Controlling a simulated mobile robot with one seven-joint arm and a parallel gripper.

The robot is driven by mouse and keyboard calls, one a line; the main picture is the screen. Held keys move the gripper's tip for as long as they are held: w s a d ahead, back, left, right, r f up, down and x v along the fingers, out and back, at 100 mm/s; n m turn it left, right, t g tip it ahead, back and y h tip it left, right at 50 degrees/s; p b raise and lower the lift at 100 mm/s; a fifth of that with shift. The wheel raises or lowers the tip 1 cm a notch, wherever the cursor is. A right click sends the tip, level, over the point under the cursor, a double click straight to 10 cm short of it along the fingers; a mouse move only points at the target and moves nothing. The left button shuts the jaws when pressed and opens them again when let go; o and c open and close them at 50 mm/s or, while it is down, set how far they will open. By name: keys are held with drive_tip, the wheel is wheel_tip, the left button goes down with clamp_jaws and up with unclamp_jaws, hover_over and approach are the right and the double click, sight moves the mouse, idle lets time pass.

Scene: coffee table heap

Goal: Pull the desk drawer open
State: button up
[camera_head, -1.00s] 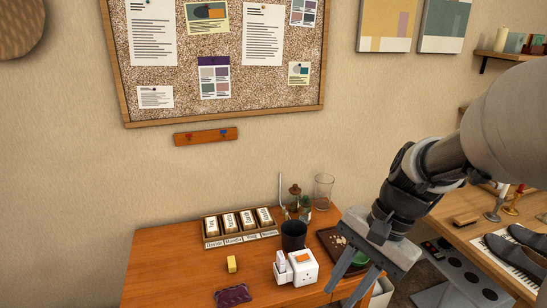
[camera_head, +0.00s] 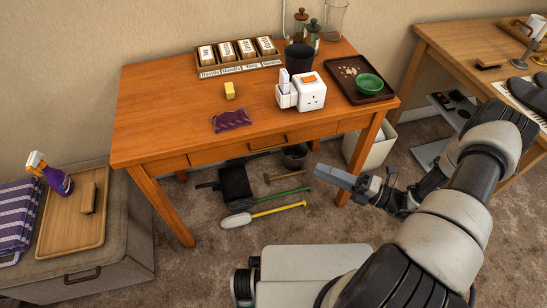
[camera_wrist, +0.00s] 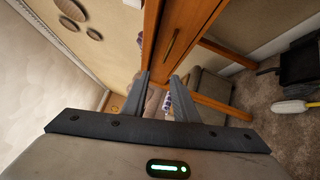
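The wooden desk (camera_head: 150,113) stands against the wall. Its drawer front (camera_head: 225,153) is in the front edge, under the desktop, and looks flush and closed. A dark bar handle (camera_head: 268,143) is on the drawer; the handle also shows in the wrist view (camera_wrist: 171,42), above the fingers. My gripper (camera_head: 320,169) is in front of the desk, to the right of the handle and lower in the picture. In the wrist view my gripper (camera_wrist: 160,76) has its two fingers apart with nothing between them. It does not touch the handle.
On the desktop are a purple packet (camera_head: 231,120), a white socket cube (camera_head: 311,94), a black cup (camera_head: 299,57) and a brown tray (camera_head: 386,98). Tools lie on the floor under the desk. A bench with a wooden tray (camera_head: 73,232) stands at left, a white bin (camera_head: 376,146) at right.

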drive_tip(key=w+a+m+b, duration=0.1)
drive_tip(key=w+a, duration=0.3)
drive_tip(key=a, duration=0.3)
drive_tip(key=w+a+t, duration=0.1)
drive_tip(key=w+a, duration=0.3)
drive_tip(key=a, duration=0.4)
drive_tip(key=shift+m+b, duration=0.35)
drive_tip(key=shift+m, duration=0.05)
drive_tip(key=shift+w, duration=0.1)
clamp_jaws()
idle(0.8)
